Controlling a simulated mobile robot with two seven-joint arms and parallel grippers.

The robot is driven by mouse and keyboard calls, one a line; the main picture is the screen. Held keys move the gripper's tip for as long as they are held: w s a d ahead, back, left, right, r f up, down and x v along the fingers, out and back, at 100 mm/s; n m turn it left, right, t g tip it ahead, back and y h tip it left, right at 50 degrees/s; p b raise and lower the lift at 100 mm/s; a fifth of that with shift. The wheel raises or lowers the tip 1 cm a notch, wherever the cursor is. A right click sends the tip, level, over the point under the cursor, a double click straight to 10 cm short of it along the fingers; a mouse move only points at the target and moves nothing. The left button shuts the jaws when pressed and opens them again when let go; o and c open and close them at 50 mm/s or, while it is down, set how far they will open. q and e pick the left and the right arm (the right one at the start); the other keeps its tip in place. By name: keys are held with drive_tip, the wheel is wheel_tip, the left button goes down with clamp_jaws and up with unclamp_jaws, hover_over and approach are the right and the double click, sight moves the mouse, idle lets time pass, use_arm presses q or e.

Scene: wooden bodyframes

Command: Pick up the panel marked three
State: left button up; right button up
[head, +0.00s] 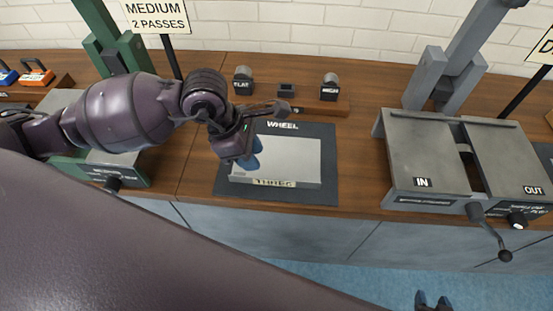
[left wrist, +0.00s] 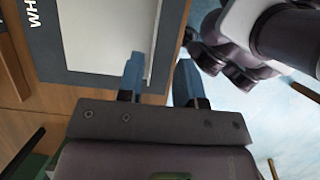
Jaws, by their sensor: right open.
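The panel marked three (head: 290,155) is a flat silver-grey plate with a pale label at its front edge, partly covered by my gripper and lettered "THREE". It lies on a dark mat (head: 325,190) lettered "WHEEL". My left gripper (head: 250,153) is over the panel's left end, its blue fingers apart. In the left wrist view the panel (left wrist: 105,35) runs up to the gap between the open fingers (left wrist: 160,80), with no visible grip on it.
A grey machine (head: 425,150) marked IN and OUT stands on the right of the wooden counter. A green machine (head: 125,165) stands at the left, partly behind my arm. Small blocks marked FLAT (head: 243,82) and HIGH (head: 330,88) stand behind the mat.

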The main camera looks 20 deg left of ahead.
use_arm(q)
approach(273, 177)
drive_tip(key=shift+s+d+f, duration=0.3)
drive_tip(key=shift+s+d, duration=0.15)
drive_tip(key=shift+d, duration=0.05)
drive_tip(key=shift+s+d+f, duration=0.35)
drive_tip(key=shift+s+d, duration=0.1)
drive_tip(key=shift+d, duration=0.1)
drive_tip(key=shift+b+x, duration=0.55)
drive_tip(key=shift+x, duration=2.1)
drive_tip(key=shift+w+d+r, duration=0.15)
drive_tip(key=shift+w+d, duration=0.05)
clamp_jaws()
